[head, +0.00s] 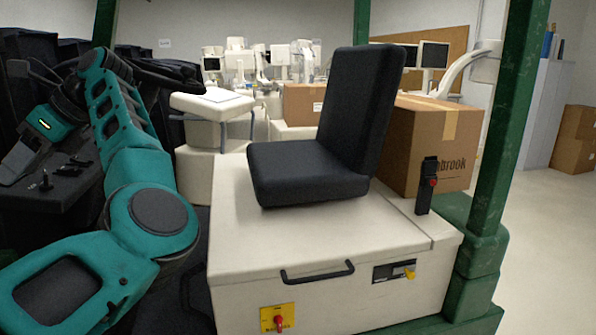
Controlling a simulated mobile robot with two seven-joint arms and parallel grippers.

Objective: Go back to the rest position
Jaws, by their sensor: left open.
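My left arm, teal and dark grey, comes in from the lower left, rises past its elbow and bends back at the wrist. My left gripper (20,160) is at the far left, pointing down and left above a dark surface (50,205). It is open, and I see nothing held in it. It is well apart from the white cart with the black seat. My right gripper is outside the picture.
A white wheeled cart or cabinet (240,240) with a black seat (310,170) fills the middle. A cardboard box (430,150) stands behind it. Green posts (500,130) rise near it. Dark covered things (30,60) crowd the left. Floor (550,230) is free at right.

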